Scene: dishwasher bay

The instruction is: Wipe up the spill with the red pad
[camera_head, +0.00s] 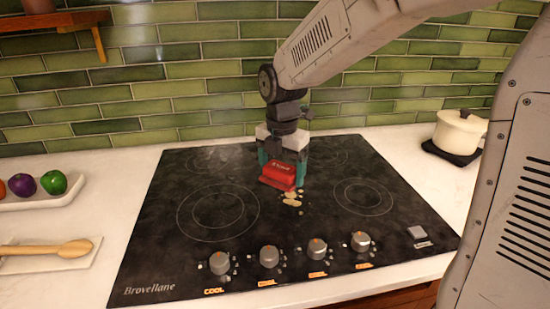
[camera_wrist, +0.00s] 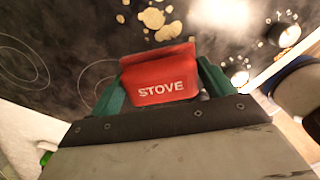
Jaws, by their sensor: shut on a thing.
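The red pad (camera_head: 281,174) is held in my gripper (camera_head: 283,160) over the middle of the black cooktop (camera_head: 150,235). It also shows in the wrist view (camera_wrist: 160,78), marked "STOVE", between the two green fingers of my gripper (camera_wrist: 163,82). The spill (camera_head: 292,200) is a cluster of pale beige spots just in front of the pad on the cooktop. In the wrist view the spill (camera_wrist: 152,18) lies just beyond the pad's far edge. I cannot tell whether the pad touches the glass.
Several knobs (camera_head: 269,257) stand along the cooktop's front edge. A cream pot (camera_head: 459,132) is at the right. At the left are a tray (camera_head: 40,201) with colored round items and a wooden spoon (camera_head: 50,248) on a rest. The cooktop's left side is clear.

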